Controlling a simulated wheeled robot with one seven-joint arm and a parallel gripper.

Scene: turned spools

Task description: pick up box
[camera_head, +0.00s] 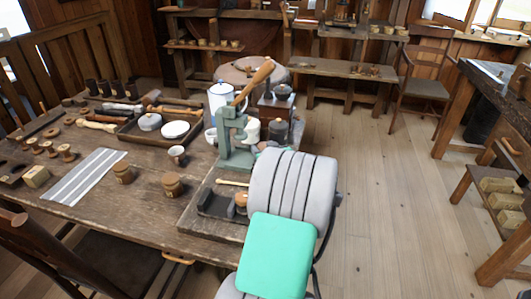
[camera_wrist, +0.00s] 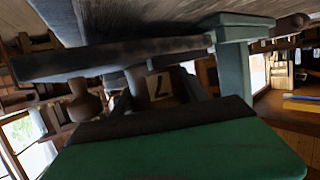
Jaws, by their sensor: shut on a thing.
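The box (camera_wrist: 155,87) is a small brown wooden block with a pale label marked with a dark "2". It shows in the middle of the wrist view, with my gripper (camera_wrist: 160,92) shut on it. Dark parts lie close on both sides of it, and shadow hides where the fingers touch. The green part with a dark strip in the lower wrist view covers the near side. In the head view my grey ribbed arm hides the gripper, and I cannot make out the held box there.
A green press (camera_head: 233,145) with a wooden handle stands close by on the workbench (camera_head: 150,220). A dark tool (camera_head: 215,204) lies in front of it. Two wooden jars (camera_head: 173,186), a striped cloth (camera_head: 86,176) and a tray (camera_head: 140,130) are left.

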